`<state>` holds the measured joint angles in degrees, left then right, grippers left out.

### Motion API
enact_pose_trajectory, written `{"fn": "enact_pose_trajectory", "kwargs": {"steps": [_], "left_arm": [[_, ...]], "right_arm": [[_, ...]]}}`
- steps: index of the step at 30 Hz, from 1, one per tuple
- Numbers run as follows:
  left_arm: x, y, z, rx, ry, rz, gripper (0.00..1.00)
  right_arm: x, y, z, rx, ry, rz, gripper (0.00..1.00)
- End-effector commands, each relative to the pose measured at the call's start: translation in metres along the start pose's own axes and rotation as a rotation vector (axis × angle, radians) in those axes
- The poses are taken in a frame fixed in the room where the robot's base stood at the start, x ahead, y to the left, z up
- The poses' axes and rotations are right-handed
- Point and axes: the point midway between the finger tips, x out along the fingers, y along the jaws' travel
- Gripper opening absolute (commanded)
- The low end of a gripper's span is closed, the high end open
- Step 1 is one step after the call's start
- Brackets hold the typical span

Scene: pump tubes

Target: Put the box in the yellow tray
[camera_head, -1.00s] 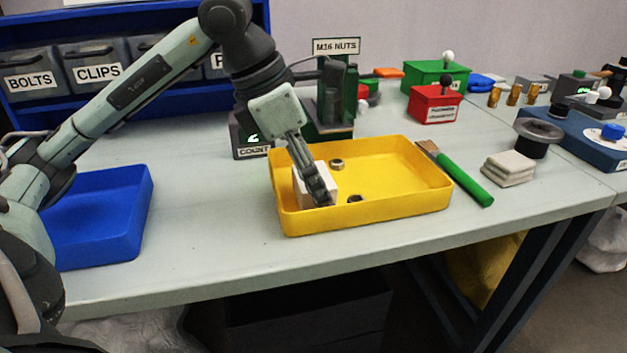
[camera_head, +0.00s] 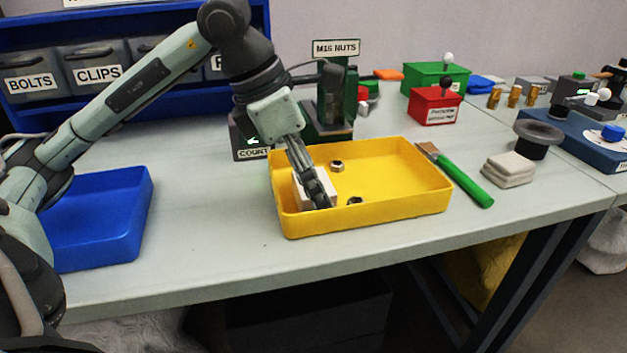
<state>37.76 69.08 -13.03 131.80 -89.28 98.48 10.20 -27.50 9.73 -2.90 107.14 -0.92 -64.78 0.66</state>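The yellow tray (camera_head: 400,205) sits in the middle of the bench. A small white box (camera_head: 302,192) is inside its left end, partly hidden behind my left gripper. My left gripper (camera_head: 322,203) reaches down into the tray at the box, its fingers in front of and against it. I cannot tell whether the fingers are closed on the box. My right gripper is not in view.
Two nuts (camera_head: 337,166) lie on the tray floor. A green-handled brush (camera_head: 465,182) lies along the tray's right side, with folded cloths (camera_head: 508,170) beyond. A blue tray (camera_head: 105,220) is at the left. A M16 nuts dispenser (camera_head: 330,100) stands behind the tray.

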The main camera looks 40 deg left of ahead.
Motion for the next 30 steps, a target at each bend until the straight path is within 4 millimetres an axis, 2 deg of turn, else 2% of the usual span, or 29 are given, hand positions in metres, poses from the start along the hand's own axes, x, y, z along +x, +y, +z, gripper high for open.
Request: {"fn": "enact_pose_trajectory", "kwargs": {"steps": [9, 15, 21, 30], "left_arm": [[-0.070, 0.002, 0.002, -0.002, -0.005, 0.007, 0.72], [-0.103, 0.001, 0.001, -0.001, -0.004, 0.004, 0.72], [-0.116, 0.000, 0.000, -0.001, -0.002, 0.002, 0.72], [-0.116, 0.000, 0.000, -0.001, -0.001, 0.002, 0.72]], "right_arm": [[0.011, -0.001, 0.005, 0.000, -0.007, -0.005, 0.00], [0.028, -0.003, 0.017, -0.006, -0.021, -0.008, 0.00], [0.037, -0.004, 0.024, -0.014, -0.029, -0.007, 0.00], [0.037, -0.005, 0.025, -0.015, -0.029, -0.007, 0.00]]}}
